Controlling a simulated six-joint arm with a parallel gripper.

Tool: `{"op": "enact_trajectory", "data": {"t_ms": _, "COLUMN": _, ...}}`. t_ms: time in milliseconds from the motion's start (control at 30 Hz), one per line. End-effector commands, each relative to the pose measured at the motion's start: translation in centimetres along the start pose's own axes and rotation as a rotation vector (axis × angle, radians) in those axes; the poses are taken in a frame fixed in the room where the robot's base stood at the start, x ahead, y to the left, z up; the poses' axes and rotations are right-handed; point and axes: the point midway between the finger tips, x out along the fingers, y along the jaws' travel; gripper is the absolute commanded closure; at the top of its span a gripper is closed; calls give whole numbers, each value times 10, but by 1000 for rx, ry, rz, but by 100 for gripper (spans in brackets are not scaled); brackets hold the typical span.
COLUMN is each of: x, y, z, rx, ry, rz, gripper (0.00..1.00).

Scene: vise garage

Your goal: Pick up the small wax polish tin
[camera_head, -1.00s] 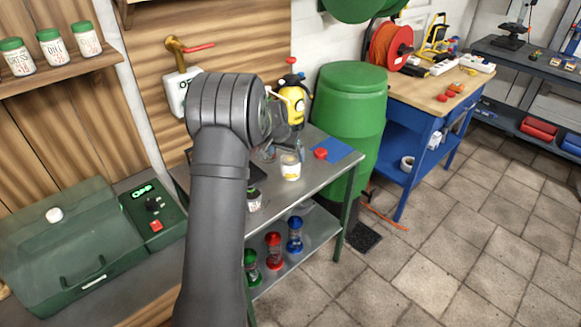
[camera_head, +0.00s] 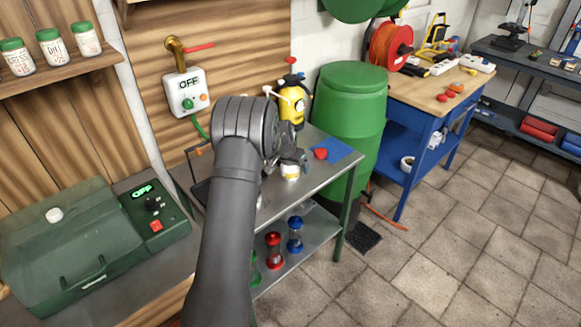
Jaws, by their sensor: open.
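A small white tin with a yellow band (camera_head: 290,172), which looks like the wax polish tin, stands on the grey metal side table. My gripper (camera_head: 294,161) is open at the tin and partly covers its upper part. I cannot tell whether the fingers are around the tin or just above and behind it. The tin's label is too small to read.
A red object (camera_head: 320,153) lies by a blue sheet (camera_head: 340,150) to the right. A yellow spray bottle (camera_head: 292,104) stands behind. Red (camera_head: 274,250) and blue (camera_head: 295,234) hourglass-shaped items stand on the lower shelf. A green barrel (camera_head: 350,120) stands beside the table.

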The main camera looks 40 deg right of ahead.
Motion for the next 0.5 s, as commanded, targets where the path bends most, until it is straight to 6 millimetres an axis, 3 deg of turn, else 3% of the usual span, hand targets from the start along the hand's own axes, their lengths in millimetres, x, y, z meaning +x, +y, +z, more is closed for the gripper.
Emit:
{"op": "enact_trajectory", "data": {"t_ms": 67, "x": 0, "y": 0, "z": 0, "rx": 0, "ry": 0, "rz": 0, "gripper": 10}}
{"op": "enact_trajectory", "data": {"t_ms": 333, "x": 0, "y": 0, "z": 0, "rx": 0, "ry": 0, "rz": 0, "gripper": 63}}
{"op": "enact_trajectory", "data": {"t_ms": 500, "x": -1, "y": 0, "z": 0, "rx": 0, "ry": 1, "rz": 0, "gripper": 66}}
